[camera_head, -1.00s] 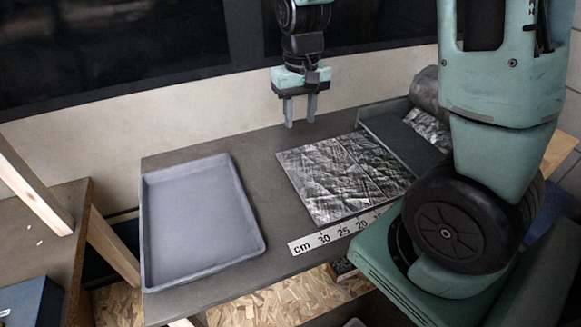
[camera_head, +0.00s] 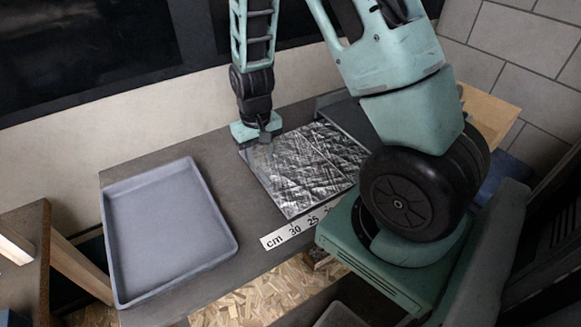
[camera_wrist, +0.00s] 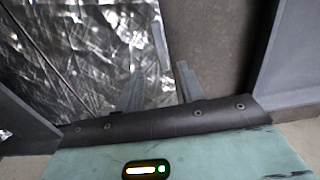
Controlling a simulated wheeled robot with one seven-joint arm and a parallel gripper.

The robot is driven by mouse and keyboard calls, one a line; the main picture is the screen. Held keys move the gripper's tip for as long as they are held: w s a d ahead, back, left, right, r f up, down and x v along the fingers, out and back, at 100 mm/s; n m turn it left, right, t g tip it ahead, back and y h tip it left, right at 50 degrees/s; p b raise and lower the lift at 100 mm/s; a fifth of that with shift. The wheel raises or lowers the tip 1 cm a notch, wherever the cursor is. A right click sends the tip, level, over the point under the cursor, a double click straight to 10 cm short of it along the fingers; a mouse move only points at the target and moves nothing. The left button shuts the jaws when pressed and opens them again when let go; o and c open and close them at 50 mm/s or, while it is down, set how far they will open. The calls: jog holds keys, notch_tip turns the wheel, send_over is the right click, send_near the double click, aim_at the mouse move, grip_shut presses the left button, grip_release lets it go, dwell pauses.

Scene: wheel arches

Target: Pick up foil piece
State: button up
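The foil piece (camera_head: 290,180) is a crinkled silver sheet lying flat on the grey-brown table, with a thin dark line across it towards the right. In the wrist view the foil (camera_wrist: 100,40) fills the upper left, and its straight edge runs down between my fingers. My gripper (camera_head: 262,143) is low at the foil's far left corner in the head view; its tips are hard to make out there. In the wrist view my gripper (camera_wrist: 160,85) has its fingers apart, one over the foil and one over bare table. Contact with the foil cannot be told.
An empty blue-grey tray (camera_head: 165,225) stands left of the foil, with bare table between. A ruler strip (camera_head: 290,232) runs along the table's front edge. A dark grey trough (camera_head: 342,112) is at the foil's right. A wall is close behind.

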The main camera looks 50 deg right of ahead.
aim_at(260, 170)
jog(key=shift+a+f, duration=0.15)
jog(key=shift+f, duration=0.85)
jog(key=shift+a+f, duration=0.1)
jog(key=shift+f, duration=0.9)
grip_shut()
notch_tip(260, 170, up, 10)
